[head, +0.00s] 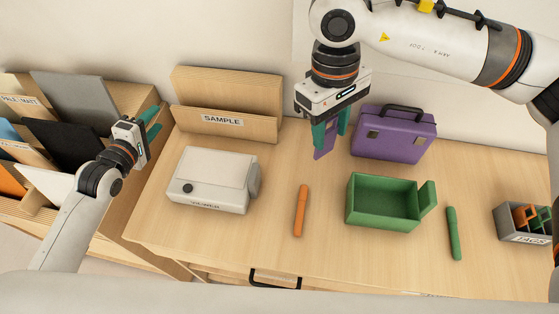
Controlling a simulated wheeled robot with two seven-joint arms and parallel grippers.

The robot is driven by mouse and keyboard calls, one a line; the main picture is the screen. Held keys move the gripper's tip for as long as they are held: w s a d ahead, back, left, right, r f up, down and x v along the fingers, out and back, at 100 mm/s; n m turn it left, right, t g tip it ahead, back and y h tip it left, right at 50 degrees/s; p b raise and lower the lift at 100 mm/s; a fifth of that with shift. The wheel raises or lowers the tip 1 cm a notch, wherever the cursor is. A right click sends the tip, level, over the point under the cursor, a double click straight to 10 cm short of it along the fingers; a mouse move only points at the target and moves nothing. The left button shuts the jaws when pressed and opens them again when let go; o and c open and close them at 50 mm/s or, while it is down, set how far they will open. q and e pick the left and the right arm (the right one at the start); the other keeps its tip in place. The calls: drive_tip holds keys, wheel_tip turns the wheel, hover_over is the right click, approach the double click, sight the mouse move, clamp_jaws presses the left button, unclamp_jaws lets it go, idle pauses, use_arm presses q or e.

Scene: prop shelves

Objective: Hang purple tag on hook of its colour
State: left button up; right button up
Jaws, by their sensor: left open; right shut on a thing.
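My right gripper (328,135) hangs from the top of the head view, pointing down. It is shut on the purple tag (325,142), which shows between its teal fingers, above the table. The tag is left of the purple case and apart from it as far as I can see. My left gripper (153,123) is open and empty at the left, beside the wooden rack. I see no hooks in this view.
On the table (275,245) stand a white viewer box (212,178), a wooden SAMPLE holder (225,105), a purple case (395,135), a green open box (375,215) and a grey TAGS bin (520,238). An orange stick (300,210) and a green stick (454,233) lie in front.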

use_arm(q)
drive_tip(key=s+d+n+g+h, duration=0.1)
drive_tip(key=s+d+n+h, duration=0.15)
drive_tip(key=d, duration=0.85)
drive_tip(key=n+g+h, duration=0.4)
drive_tip(key=g+h, duration=0.1)
drive_tip(key=h, duration=0.5)
approach(326, 145)
drive_tip(key=x, duration=1.2)
drive_tip(key=shift+w+d, duration=0.2)
drive_tip(key=shift+d, duration=0.1)
drive_tip(key=shift+f+m+y, duration=0.1)
drive_tip(key=shift+m+y, duration=0.15)
drive_tip(key=shift+c, duration=0.3)
clamp_jaws()
use_arm(e)
drive_tip(key=o, duration=0.8)
drive_tip(key=shift+w, duration=0.1)
use_arm(q)
drive_tip(key=shift+s+d, duration=0.1)
drive_tip(key=shift+s, duration=0.05)
use_arm(e)
drive_tip(key=shift+o, duration=0.8)
drive_tip(key=shift+a, duration=0.1)
use_arm(q)
drive_tip(key=shift+f, duration=0.1)
use_arm(e)
drive_tip(key=shift+a+r, duration=0.1)
